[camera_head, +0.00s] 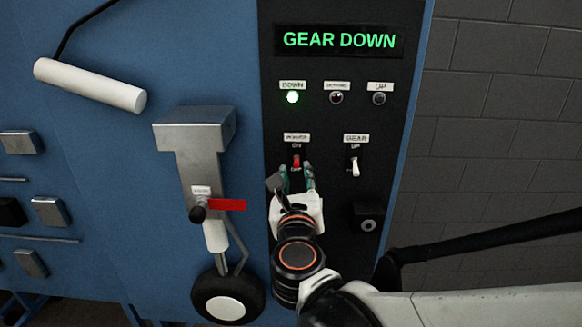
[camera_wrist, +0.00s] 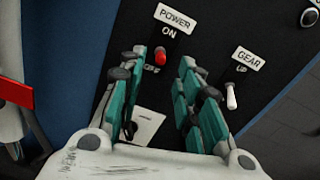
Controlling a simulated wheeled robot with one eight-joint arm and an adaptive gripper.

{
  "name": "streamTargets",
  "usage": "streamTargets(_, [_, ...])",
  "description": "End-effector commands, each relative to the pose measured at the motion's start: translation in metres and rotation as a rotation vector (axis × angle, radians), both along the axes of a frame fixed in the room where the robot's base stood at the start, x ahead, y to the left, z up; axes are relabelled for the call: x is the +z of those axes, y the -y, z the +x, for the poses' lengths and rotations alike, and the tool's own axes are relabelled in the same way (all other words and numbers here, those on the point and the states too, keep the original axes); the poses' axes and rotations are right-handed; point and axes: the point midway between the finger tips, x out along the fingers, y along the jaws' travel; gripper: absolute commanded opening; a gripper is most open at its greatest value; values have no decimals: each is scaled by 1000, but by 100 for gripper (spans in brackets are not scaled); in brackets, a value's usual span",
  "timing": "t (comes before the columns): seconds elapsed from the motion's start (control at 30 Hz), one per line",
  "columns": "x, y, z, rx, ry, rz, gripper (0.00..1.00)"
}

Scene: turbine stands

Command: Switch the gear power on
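The red power toggle (camera_head: 296,161) is on the black panel, between the ON label above and the OFF label below. In the wrist view the toggle (camera_wrist: 160,57) shows between the tips of my gripper (camera_wrist: 164,62). My gripper (camera_head: 296,170) is open, with its teal fingers apart on either side of the toggle and nothing held. I cannot tell whether either finger touches the toggle, nor clearly which way it leans.
The white gear toggle (camera_head: 355,167) is to the right of my gripper. A black fitting (camera_head: 368,217) juts out below it. A landing gear leg (camera_head: 193,140) with a wheel (camera_head: 228,297) and a red tag (camera_head: 227,205) stands to the left.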

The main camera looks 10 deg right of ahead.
Motion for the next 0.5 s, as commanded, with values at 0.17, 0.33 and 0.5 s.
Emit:
streamTargets(0.17, [-2,9,33,-3,0,1,32])
streamTargets(0.33, [-1,13,55,-1,-1,1,32])
streamTargets(0.5, [0,16,64,-1,0,2,32])
